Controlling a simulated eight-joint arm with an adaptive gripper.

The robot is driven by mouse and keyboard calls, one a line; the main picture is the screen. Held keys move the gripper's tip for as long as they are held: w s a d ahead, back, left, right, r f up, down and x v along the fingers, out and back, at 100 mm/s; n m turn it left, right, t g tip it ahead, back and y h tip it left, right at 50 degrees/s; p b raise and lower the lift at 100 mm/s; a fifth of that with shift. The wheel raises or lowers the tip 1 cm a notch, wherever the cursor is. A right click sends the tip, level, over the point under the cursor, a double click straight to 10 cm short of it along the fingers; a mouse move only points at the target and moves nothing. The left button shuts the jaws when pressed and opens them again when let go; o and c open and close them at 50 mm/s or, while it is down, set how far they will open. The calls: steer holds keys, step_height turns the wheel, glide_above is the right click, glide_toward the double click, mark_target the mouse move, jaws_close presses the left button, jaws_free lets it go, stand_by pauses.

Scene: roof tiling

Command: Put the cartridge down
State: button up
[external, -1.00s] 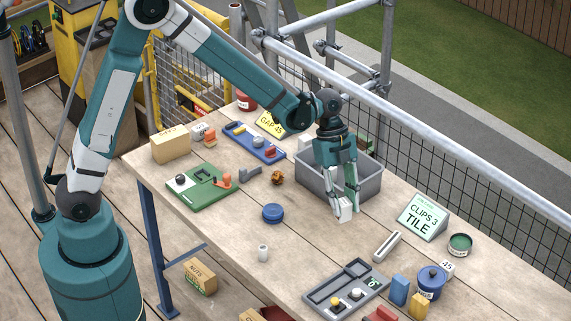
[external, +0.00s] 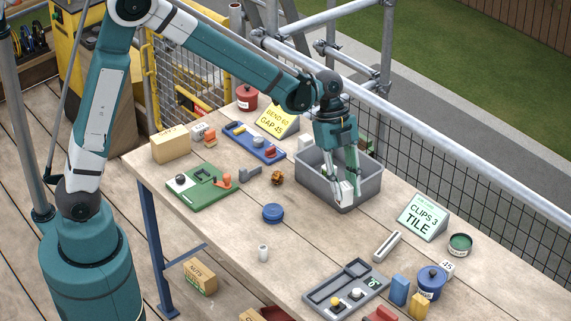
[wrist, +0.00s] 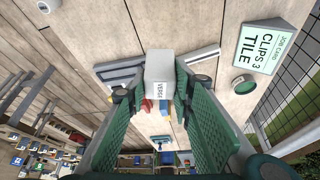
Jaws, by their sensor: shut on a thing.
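My gripper (external: 346,187) is shut on a small white block with a printed label, apparently the cartridge (external: 346,194). In the wrist view the block (wrist: 160,68) sits between the two green fingers (wrist: 158,90), its lettering partly readable. In the external view the gripper points down, with the block in front of the grey bin's near side. The gap between block and bin or table cannot be told. The grey bin (external: 368,192) stands at the table's far edge, its inside partly hidden by my gripper.
A green job card (external: 422,217) reading "CLIPS 3 TILE" stands right of the bin. A dark grey tray (external: 321,297), a blue pot (external: 431,282) and a small white cylinder (external: 263,253) stand nearer. A blue disc (external: 273,213) lies left.

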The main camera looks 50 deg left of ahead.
steer(key=w+a+n+t, duration=0.1)
steer(key=w+a+n, duration=0.2)
steer(key=w+a, duration=1.55)
steer(key=x, duration=0.3)
steer(key=w+x, duration=0.1)
steer(key=x, duration=0.1)
steer(key=shift+a+f+b, duration=0.25)
steer(key=shift+f+b, duration=0.1)
steer(key=shift+b, duration=0.05)
steer(key=shift+f, duration=3.15)
steer(key=shift+f+b, duration=0.4)
steer(key=shift+f, duration=1.45)
steer(key=shift+f, duration=0.2)
